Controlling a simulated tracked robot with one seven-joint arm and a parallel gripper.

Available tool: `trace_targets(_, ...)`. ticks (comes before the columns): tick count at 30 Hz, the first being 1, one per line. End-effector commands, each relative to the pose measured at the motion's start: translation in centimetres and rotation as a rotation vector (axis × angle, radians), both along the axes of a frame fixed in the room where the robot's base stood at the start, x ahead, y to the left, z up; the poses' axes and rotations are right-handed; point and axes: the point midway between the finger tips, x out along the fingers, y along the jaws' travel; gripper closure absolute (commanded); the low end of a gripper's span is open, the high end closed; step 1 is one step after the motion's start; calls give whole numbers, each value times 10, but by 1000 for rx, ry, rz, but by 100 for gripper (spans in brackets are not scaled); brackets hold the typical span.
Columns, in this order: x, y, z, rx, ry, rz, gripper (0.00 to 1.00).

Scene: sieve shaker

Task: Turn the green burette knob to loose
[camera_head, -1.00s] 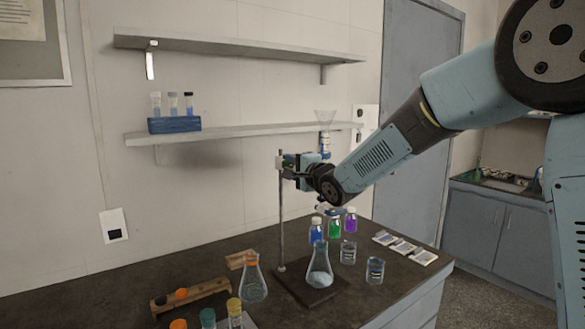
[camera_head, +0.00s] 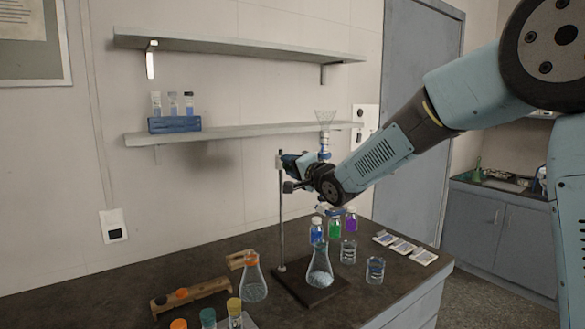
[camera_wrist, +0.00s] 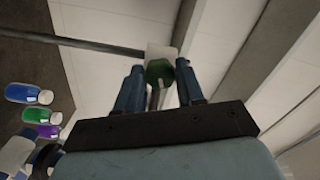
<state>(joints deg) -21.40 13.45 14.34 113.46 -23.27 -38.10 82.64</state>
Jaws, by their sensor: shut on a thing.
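The green knob (camera_wrist: 159,72) shows in the wrist view between the two fingers of my gripper (camera_wrist: 159,80), in front of a pale block on the metal rod. My gripper is shut on it. In the head view my gripper (camera_head: 292,163) is at the stand's clamp height, and the knob is hidden there. The burette (camera_head: 325,142) stands upright with a clear funnel on top, partly hidden by my arm. The stand's rod (camera_head: 281,225) rises from a dark base (camera_head: 300,292). A conical flask (camera_head: 320,270) stands on the base.
Another conical flask (camera_head: 253,283) stands left of the base. Capped bottles, including a green one (camera_head: 335,226), and two beakers (camera_head: 375,269) are at the right. A wooden rack (camera_head: 192,297) is at the front left. The shelf (camera_head: 240,133) is behind.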

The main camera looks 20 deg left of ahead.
Motion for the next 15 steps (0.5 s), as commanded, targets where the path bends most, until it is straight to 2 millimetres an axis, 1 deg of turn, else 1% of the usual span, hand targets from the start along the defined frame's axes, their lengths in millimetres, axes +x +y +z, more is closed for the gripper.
trace_targets(1, 0, -1, -4, -7, 3, -1, 93)
trace_targets(8, 0, -1, -4, -7, 5, -1, 93)
trace_targets(9, 0, -1, -4, -7, 5, -1, 60)
trace_targets(15, 0, 0, -3, -5, 3, 0, 40)
